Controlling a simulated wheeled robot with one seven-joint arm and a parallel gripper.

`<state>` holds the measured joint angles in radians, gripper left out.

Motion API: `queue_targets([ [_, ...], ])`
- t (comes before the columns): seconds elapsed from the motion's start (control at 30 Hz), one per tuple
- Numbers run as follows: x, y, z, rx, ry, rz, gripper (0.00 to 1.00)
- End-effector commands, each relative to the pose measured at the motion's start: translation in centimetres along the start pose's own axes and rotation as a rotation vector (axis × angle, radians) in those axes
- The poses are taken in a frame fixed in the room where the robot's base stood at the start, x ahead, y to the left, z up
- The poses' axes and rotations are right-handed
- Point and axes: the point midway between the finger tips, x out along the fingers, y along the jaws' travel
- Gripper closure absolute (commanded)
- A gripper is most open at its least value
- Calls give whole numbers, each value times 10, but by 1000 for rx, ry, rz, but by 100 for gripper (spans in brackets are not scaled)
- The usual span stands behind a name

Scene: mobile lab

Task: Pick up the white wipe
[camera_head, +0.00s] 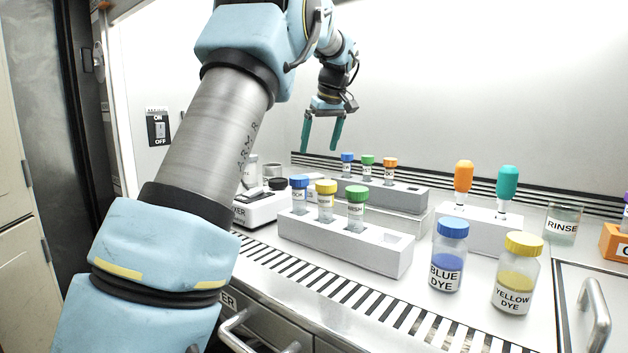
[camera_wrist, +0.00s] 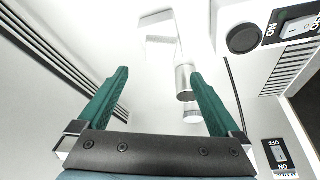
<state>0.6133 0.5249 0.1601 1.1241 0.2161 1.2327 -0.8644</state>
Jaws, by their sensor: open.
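My gripper (camera_head: 320,147) is open and empty, its two green fingers pointing down above the back of the bench in the head view. A white folded-looking shape (camera_wrist: 158,20) lies beyond the fingertips at the top middle of the wrist view. It may be the white wipe, but its pale colour blends with the bench and I cannot tell for sure. I cannot make out a wipe in the head view, where my arm hides part of the bench.
A metal cylinder (camera_wrist: 184,83) stands near the right finger. White racks (camera_head: 345,244) hold capped vials. Blue dye (camera_head: 447,262) and yellow dye (camera_head: 516,280) bottles, a tool holder (camera_head: 480,226) and a rinse beaker (camera_head: 563,222) stand at right. A mixer (camera_head: 262,208) is partly behind my arm.

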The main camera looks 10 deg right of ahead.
Motion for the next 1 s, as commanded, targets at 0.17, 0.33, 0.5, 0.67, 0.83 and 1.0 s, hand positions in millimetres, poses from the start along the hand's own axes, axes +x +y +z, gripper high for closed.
queue_targets([
  [0.17,31,0,1,0,-1,-2,0],
  [0.33,44,0,0,0,0,0,0],
  [0.5,63,-2,3,1,-2,-2,0],
  [0.67,86,-3,3,0,0,-1,0],
  [0.83,92,-2,3,0,0,0,0],
  [1.0,92,-2,3,0,0,0,6],
])
